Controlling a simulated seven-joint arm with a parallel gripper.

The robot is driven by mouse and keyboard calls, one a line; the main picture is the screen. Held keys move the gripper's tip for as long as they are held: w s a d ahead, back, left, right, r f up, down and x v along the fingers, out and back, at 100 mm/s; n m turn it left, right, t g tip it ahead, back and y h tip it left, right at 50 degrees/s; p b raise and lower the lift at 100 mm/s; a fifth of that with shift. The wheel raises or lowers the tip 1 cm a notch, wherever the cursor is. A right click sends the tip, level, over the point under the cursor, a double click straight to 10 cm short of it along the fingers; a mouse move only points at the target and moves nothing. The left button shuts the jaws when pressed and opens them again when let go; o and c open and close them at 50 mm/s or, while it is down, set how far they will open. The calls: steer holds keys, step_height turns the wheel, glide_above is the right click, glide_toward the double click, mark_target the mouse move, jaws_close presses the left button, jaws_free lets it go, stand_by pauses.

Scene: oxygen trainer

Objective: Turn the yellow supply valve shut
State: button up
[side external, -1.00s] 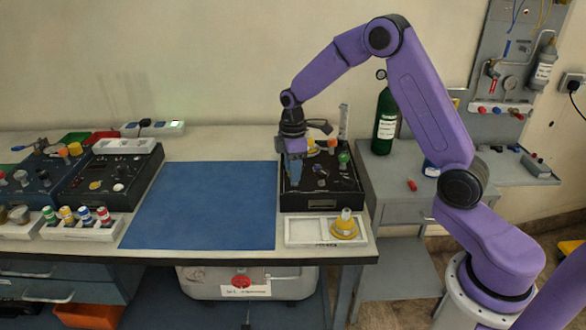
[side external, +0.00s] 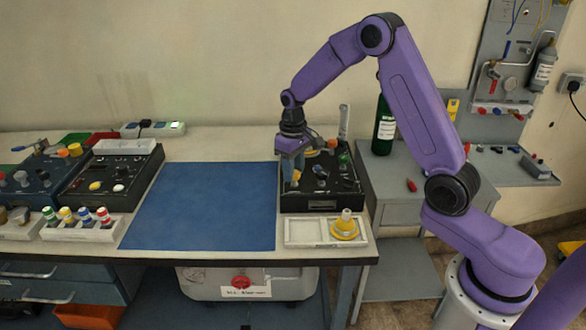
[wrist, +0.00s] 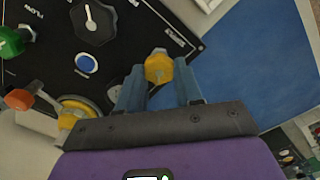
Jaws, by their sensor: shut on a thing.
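The yellow supply valve (wrist: 158,66) is a small yellow knob at the edge of the black panel in the wrist view. It sits between the two blue fingertips of my gripper (wrist: 160,80), which is shut on it. In the side view the gripper (side external: 296,172) points down at the left part of the black panel box (side external: 322,202). A bit of the yellow knob (side external: 297,177) shows by the fingertips there, and the rest is hidden.
The blue mat (side external: 205,205) is clear.

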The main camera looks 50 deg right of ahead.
steer(key=m, duration=0.7)
steer(key=shift+d, duration=0.1)
stand_by(0.6)
steer(key=o, duration=1)
steer(key=shift+o, duration=0.2)
step_height(320, 180, up, 18)
steer(key=shift+f, duration=0.25)
